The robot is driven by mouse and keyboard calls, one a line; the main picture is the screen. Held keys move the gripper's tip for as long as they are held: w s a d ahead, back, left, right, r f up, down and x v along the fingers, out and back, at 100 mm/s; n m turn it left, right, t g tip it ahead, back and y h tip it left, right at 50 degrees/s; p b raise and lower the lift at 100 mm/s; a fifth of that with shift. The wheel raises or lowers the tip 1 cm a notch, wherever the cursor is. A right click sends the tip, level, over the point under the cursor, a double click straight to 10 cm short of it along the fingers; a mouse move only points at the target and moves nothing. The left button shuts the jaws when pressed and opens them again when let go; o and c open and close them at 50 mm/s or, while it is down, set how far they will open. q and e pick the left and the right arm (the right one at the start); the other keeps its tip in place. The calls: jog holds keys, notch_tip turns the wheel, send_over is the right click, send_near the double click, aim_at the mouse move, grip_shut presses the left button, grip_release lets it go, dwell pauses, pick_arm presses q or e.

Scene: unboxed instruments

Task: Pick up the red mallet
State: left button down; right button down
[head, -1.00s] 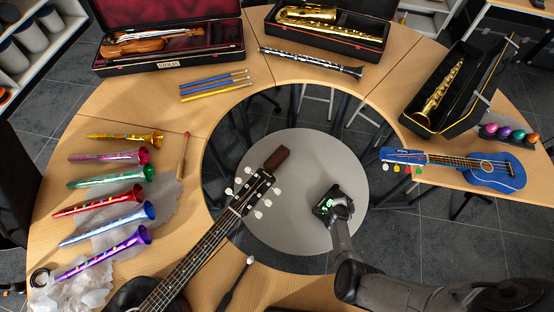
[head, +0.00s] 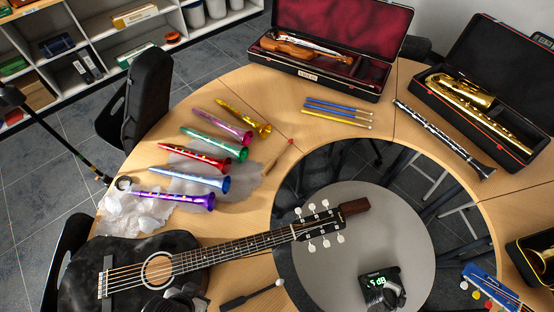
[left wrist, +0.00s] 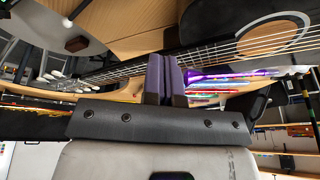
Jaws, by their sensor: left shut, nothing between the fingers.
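The red mallet (head: 279,157) lies on the wooden ring table in the head view, a thin wooden stick with a small red tip. It is right of the colored toy horns, close to the table's inner edge. My left gripper (head: 184,297) shows dark at the bottom of the head view, over the guitar's lower side and well short of the mallet. In the left wrist view its fingers (left wrist: 165,62) are shut and empty, with the guitar neck beyond; I cannot make out the mallet there. My right gripper (head: 390,296) is at the sound meter; its fingers are unclear.
A black guitar (head: 84,274) lies between my left gripper and the mallet. Several toy horns (head: 212,153) lie left of the mallet. Blue and yellow sticks (head: 337,118) and a violin case (head: 370,90) are behind. A sound meter (head: 374,281) stands on the grey round table (head: 350,215).

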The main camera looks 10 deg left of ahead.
pick_arm(q)
jog(key=c, duration=1.8)
grip_release()
jog(key=shift+c, duration=0.2)
jog(key=o, duration=1)
jog(key=shift+d, duration=0.15)
